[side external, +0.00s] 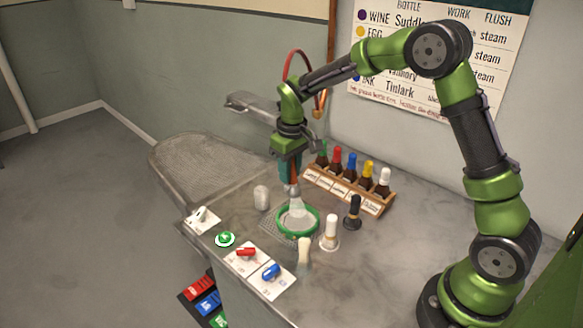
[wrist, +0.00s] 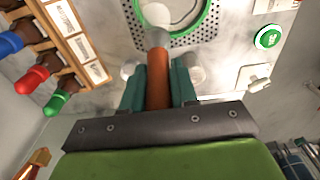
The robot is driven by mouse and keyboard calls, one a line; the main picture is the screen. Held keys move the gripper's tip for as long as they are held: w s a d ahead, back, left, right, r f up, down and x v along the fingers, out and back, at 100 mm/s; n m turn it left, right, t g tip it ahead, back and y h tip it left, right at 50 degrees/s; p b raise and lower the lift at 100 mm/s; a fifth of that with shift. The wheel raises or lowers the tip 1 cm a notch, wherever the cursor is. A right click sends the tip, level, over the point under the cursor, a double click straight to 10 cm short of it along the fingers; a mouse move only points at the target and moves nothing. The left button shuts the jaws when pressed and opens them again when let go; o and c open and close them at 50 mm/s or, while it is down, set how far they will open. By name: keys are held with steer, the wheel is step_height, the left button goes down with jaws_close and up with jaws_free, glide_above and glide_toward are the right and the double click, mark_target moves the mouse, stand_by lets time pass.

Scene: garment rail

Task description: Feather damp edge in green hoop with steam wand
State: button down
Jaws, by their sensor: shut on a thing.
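My gripper (side external: 288,168) points down over the work table, its teal fingers shut on the copper-brown handle of the steam wand (side external: 293,180). In the wrist view the wand (wrist: 158,78) runs between the fingers (wrist: 160,85) toward the green hoop (wrist: 204,14). The green hoop (side external: 298,236) lies on a perforated plate (side external: 272,228), with pale cloth inside. A whitish cone, possibly steam, shows between the wand's lower end and the cloth. It hides part of the cloth, so I cannot make out a damp edge or whether the wand touches.
A wooden rack (side external: 340,187) of capped bottles stands behind the hoop. A white-topped tool (side external: 330,232), a black one (side external: 353,212) and a pale block (side external: 304,252) stand close right. A white cylinder (side external: 261,198) stands left. Cards with red and blue valves lie in front.

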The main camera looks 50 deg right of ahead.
steer(key=shift+w+a, duration=0.3)
steer(key=shift+w, duration=0.05)
steer(key=shift+w+a, duration=0.2)
steer(key=shift+a, duration=0.4)
steer(key=shift+w+a, duration=0.15)
steer(key=shift+a, duration=0.45)
steer(key=s+a, duration=0.3)
steer(key=s, duration=0.2)
steer(key=shift+s+a, duration=0.25)
steer(key=shift+a, duration=0.1)
stand_by(0.6)
steer(key=shift+s+d, duration=0.7)
steer(key=shift+d, duration=0.3)
steer(key=shift+s+d, duration=0.7)
steer(key=shift+d, duration=0.3)
